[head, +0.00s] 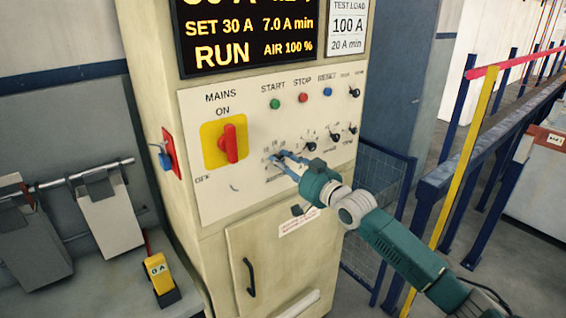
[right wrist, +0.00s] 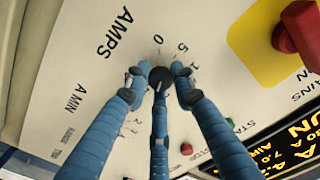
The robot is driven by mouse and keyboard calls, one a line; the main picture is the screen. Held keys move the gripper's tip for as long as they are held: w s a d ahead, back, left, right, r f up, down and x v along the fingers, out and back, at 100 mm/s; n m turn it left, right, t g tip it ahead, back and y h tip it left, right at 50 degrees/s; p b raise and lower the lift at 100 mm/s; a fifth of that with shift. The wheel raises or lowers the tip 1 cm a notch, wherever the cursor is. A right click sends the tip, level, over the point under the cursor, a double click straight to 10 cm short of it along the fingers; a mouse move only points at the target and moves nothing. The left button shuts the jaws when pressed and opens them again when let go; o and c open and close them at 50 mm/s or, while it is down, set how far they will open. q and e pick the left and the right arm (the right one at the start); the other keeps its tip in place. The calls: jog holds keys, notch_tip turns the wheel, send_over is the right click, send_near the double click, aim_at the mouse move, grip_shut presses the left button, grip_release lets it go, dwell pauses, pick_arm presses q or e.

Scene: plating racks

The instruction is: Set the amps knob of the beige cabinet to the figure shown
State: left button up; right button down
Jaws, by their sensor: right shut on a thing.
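The beige cabinet (head: 205,255) stands in the middle of the head view, with a pale control panel (head: 215,185) on its front. Its display (head: 240,35) reads SET 30 A, 7.0 A min, RUN, AIR 100 %. My right gripper (head: 284,160) reaches the panel's lower middle and covers the knob there. In the right wrist view its blue fingers are shut around the dark amps knob (right wrist: 160,76), beside the AMPS lettering. Scale figures 0 and 5 show near the knob; its pointer cannot be made out. My left gripper is not in view.
A red mains switch (head: 231,143) on a yellow plate is left of my gripper. Several small black knobs and a TEST LOAD label (head: 348,25) reading 100 A, 20 A min are to the right. A yellow meter (head: 159,275) sits lower left. Blue railings (head: 435,205) stand right.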

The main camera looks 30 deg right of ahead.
jog(key=m, duration=1.3)
jog(key=shift+a+f+m, duration=0.3)
jog(key=shift+m, duration=0.1)
